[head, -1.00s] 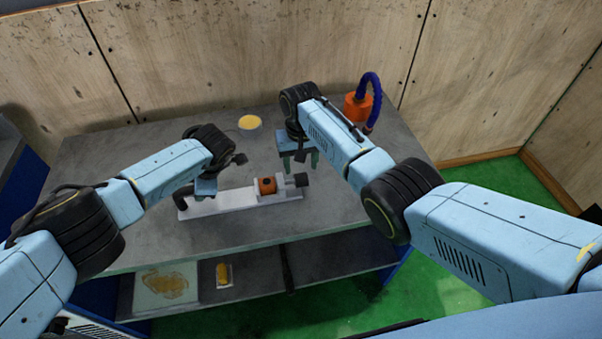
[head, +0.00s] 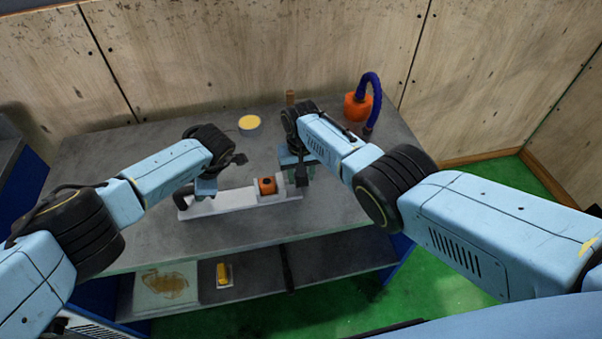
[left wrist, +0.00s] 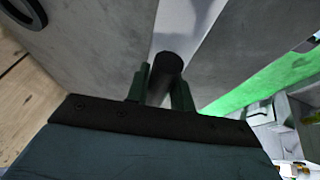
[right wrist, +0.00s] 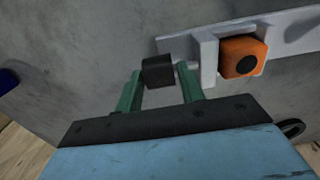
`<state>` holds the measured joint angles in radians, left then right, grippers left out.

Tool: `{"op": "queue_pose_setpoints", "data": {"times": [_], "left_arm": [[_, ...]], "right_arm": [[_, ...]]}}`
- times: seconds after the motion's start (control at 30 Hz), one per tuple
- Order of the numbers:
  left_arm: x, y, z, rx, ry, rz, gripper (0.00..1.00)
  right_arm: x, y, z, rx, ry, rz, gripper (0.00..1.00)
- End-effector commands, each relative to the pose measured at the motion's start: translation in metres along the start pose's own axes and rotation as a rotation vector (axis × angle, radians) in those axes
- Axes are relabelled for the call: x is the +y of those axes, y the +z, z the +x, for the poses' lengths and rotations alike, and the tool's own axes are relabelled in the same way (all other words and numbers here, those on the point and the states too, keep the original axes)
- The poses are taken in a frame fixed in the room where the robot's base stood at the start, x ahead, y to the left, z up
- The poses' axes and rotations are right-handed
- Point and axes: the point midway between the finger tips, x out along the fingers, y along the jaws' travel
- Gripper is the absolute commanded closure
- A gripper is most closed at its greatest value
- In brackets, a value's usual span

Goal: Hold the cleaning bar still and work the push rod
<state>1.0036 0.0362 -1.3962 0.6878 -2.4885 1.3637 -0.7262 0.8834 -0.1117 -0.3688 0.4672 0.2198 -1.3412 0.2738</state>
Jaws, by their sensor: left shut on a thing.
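The cleaning bar is a long pale bar (head: 232,203) lying on the grey table, with a dark round post (left wrist: 168,66) at its left end. My left gripper (left wrist: 160,84) is shut on this post; its fingers sit on both sides of it. The push rod's black end knob (right wrist: 158,71) is at the bar's right end, beside a pale bracket and an orange block (right wrist: 242,57). My right gripper (right wrist: 158,88) is open, with the knob between or just beyond its fingertips. I cannot tell whether the fingers touch it. In the head view the right hand partly hides the knob.
An orange bottle with a blue hose (head: 358,107) stands at the back right. A yellow-topped round tin (head: 249,124) and a brown upright piece (head: 290,97) are at the back. A lower shelf holds a yellow item (head: 224,273). The front table strip is clear.

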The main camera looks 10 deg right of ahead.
Motion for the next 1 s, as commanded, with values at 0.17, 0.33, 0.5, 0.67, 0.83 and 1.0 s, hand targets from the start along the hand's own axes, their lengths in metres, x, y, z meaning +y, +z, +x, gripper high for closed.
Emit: {"op": "queue_pose_setpoints", "data": {"times": [0.17,0.33,0.5,0.67,0.83,1.0], "left_arm": [[0.000,0.001,0.000,-0.001,0.000,0.000,1.00],[0.000,0.001,0.000,-0.001,0.000,0.000,1.00],[0.000,0.001,0.000,-0.001,0.000,0.000,1.00],[0.000,0.001,-0.001,-0.001,0.001,0.000,1.00],[0.000,0.001,-0.001,-0.002,0.001,0.001,1.00],[0.000,0.002,-0.001,-0.003,0.002,0.002,1.00]], "right_arm": [[0.000,0.000,0.000,-0.001,0.000,0.000,0.85],[0.000,0.000,0.000,-0.001,0.000,0.000,1.00],[-0.003,0.000,0.000,-0.001,-0.001,0.000,1.00],[-0.014,0.001,0.000,-0.002,-0.003,0.000,1.00],[-0.016,0.001,0.000,-0.001,-0.003,-0.001,1.00],[-0.016,0.001,0.000,-0.002,-0.005,-0.002,0.59]]}}
